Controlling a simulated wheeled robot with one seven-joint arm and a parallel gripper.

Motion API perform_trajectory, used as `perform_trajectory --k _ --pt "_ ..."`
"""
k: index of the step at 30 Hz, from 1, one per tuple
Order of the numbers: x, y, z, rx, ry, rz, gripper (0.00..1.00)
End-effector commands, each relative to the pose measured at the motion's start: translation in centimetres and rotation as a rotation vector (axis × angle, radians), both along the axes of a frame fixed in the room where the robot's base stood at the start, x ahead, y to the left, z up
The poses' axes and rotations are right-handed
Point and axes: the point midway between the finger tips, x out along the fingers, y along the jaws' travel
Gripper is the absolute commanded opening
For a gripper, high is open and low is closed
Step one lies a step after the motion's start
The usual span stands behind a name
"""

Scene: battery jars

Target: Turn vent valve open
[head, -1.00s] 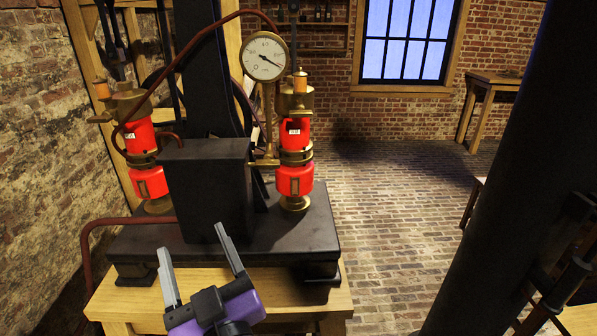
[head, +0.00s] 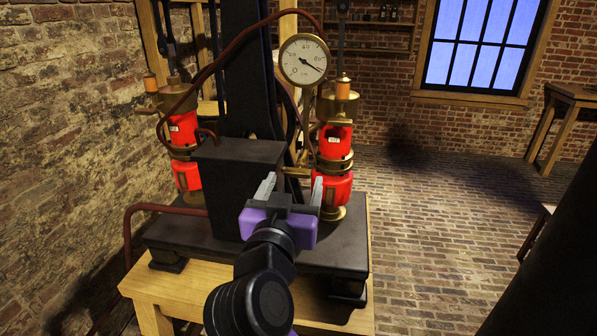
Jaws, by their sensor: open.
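My gripper (head: 291,184) is open, its two grey fingers pointing away from me at the front of the pump machine, with nothing seen between them. Just beyond the fingers a small brass fitting (head: 297,172) sits between the dark box and the right red cylinder; it is partly hidden. I cannot tell for sure whether it is the vent valve. The right red cylinder (head: 333,142) with brass collars stands just beyond and right of the right finger. A left red cylinder (head: 183,130) stands behind the dark box. A white dial gauge (head: 304,60) is above the fitting.
The dark box (head: 240,165) stands close to the left of my gripper. The machine's black base (head: 335,255) rests on a wooden table (head: 200,285). A dark red hose (head: 165,209) runs at the left. Brick floor is open at the right.

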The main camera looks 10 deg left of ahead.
Motion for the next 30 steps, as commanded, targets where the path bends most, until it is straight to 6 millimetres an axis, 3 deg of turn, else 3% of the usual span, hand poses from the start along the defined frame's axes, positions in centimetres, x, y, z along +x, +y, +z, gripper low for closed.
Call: perform_trajectory --k 7,18,28,30 --pt "3.1 -0.2 0.1 0.0 0.0 -0.001 0.69" --pt "3.7 -0.1 0.0 0.001 0.0 0.001 0.69" --pt "3.7 -0.1 0.0 0.0 0.0 0.001 0.07" --pt "3.7 -0.1 0.0 0.0 0.0 0.001 0.07"
